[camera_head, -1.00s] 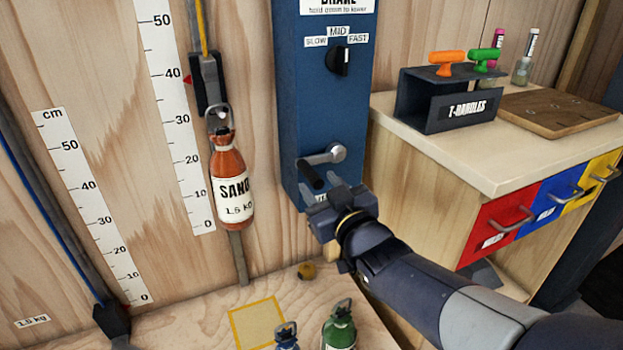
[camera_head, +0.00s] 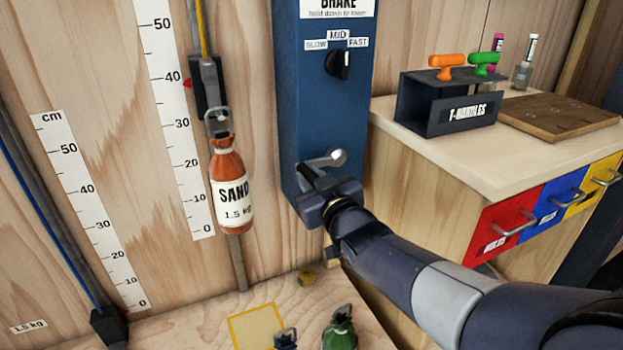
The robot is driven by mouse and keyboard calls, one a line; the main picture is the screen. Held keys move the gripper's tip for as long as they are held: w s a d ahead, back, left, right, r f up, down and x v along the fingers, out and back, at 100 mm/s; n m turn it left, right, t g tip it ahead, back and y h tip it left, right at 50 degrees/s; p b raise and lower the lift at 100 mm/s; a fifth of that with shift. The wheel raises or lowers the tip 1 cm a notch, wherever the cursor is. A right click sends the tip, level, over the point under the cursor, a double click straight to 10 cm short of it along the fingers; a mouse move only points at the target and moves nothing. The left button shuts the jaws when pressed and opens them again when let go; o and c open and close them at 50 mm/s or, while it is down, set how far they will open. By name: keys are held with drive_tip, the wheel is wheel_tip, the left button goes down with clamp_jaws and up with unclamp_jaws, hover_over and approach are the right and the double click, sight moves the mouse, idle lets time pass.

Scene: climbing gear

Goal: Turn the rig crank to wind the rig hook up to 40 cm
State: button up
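The rig crank (camera_head: 322,161) is a grey metal arm on the front of a blue post, pointing left and slightly down from its round hub. My gripper (camera_head: 308,180) is at the crank's handle end and hides most of the dark handle; whether its fingers are shut on it is not clear. The rig hook hangs below a black block (camera_head: 207,88) on the wall track. Its red pointer sits slightly below the 40 mark on the scale (camera_head: 180,123). An orange sand bag (camera_head: 231,190) marked 1.5 kg hangs from the hook.
The blue post (camera_head: 330,110) carries a black brake knob (camera_head: 338,64). A cabinet (camera_head: 440,150) with a T-handle rack (camera_head: 455,105) stands right, behind my arm. A green bag (camera_head: 340,332) and a blue bag (camera_head: 285,339) stand on the bench below, beside a yellow square (camera_head: 257,325).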

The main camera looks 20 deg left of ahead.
clamp_jaws()
drive_tip(key=shift+r+p, duration=0.3)
drive_tip(key=shift+r, duration=0.6)
drive_tip(key=shift+o, duration=1.1)
unclamp_jaws()
drive_tip(key=shift+w, duration=0.1)
drive_tip(key=o, duration=0.3)
drive_tip(key=shift+f, duration=0.1)
drive_tip(key=shift+d, duration=0.1)
drive_tip(key=p+v, duration=0.2)
drive_tip(key=v, duration=0.8)
drive_tip(key=shift+s+d, duration=0.25)
drive_tip(key=shift+s, duration=0.1)
